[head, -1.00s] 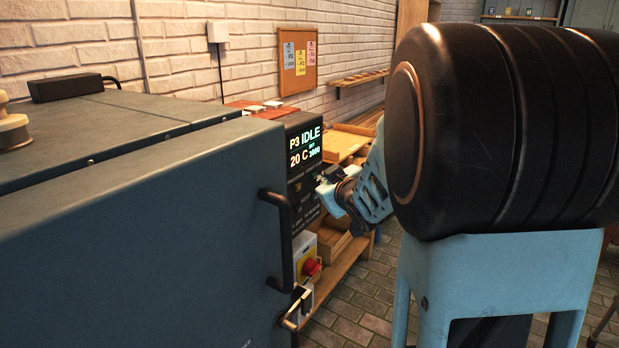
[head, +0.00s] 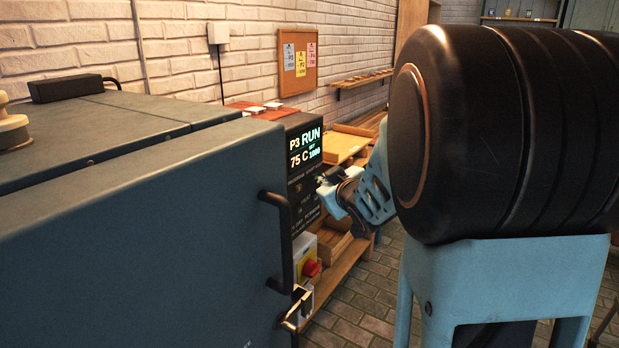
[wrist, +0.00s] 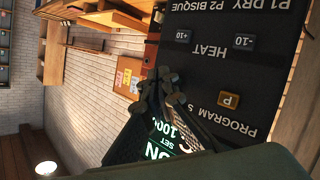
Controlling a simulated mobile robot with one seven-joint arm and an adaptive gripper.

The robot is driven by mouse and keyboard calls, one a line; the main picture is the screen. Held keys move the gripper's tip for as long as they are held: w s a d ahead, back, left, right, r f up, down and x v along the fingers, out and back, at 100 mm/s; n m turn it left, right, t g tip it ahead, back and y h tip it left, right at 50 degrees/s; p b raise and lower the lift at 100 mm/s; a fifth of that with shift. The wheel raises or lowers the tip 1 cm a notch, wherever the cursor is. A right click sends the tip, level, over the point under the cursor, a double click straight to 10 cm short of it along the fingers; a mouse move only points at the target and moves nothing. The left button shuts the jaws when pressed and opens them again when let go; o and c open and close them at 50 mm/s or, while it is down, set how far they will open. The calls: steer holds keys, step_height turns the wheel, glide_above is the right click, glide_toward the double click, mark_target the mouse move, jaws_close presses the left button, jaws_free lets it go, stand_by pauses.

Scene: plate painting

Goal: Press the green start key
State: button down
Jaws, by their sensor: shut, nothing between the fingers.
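The kiln's control panel (head: 303,165) is black, on the kiln's right end. Its display (head: 306,148) reads P3 RUN and 75 C, with a smaller 1000. My gripper (head: 321,184) is shut and empty, its tips at the panel face below the display. In the wrist view, my gripper (wrist: 167,88) covers part of the panel and display. I cannot tell contact from a small gap. The green start key cannot be made out in either view. The wrist view shows an orange P key (wrist: 228,100) and dark +10 (wrist: 182,36) and -10 (wrist: 249,41) keys.
The grey kiln (head: 150,230) fills the left, with a dark door handle (head: 284,240) jutting out. A red knob on a yellow plate (head: 311,268) sits below the panel. Wooden shelving (head: 345,258) stands behind my gripper. Paved floor (head: 350,310) is open at the lower middle.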

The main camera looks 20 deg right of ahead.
steer(key=shift+s+d, duration=0.25)
steer(key=shift+s, duration=0.1)
steer(key=shift+s+d+p, duration=0.4)
steer(key=shift+s+d, duration=0.4)
steer(key=shift+s, duration=0.2)
steer(key=shift+s+d+p, duration=0.35)
steer(key=shift+s+d, duration=0.4)
steer(key=shift+s, duration=0.2)
